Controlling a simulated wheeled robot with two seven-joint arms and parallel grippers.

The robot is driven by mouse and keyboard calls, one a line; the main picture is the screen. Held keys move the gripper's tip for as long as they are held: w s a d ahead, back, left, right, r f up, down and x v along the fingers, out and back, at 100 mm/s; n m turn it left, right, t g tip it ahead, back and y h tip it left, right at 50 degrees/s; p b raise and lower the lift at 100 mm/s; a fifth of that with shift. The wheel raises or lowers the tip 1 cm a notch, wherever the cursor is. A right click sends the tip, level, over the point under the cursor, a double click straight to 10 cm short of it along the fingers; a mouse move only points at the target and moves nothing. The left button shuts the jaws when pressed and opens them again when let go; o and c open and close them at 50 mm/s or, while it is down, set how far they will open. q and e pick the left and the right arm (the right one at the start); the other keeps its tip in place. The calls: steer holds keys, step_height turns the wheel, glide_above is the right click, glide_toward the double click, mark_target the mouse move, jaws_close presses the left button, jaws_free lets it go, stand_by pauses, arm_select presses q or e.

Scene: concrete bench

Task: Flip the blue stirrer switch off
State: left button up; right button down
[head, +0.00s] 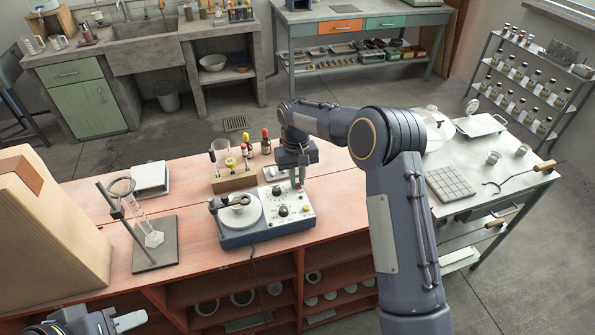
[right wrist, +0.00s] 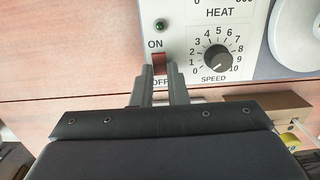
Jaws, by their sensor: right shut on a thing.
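The blue stirrer (head: 258,235) sits on the red bench, with a round pale plate (head: 240,216) and a white control panel (head: 288,209). In the right wrist view the red-brown switch (right wrist: 159,62) lies between the ON and OFF labels, beside the SPEED knob (right wrist: 217,58). A small green lamp (right wrist: 159,25) is above ON. My right gripper (head: 298,184) is at the panel's far edge; its fingertips (right wrist: 160,76) are shut on the switch, partly hiding it and the OFF label. My left gripper (head: 128,321) is at the bottom left, away from the stirrer; its finger gap is unclear.
A cable hangs over the front edge. A metal table (head: 485,165) is at right.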

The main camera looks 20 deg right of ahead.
mark_target(297, 184)
steer(key=c, duration=1.4)
jaws_free()
steer(key=shift+c, duration=0.2)
steer(key=shift+r, duration=0.1)
step_height(297, 184, up, 8)
steer(key=b, duration=0.1)
steer(key=shift+w, duration=0.3)
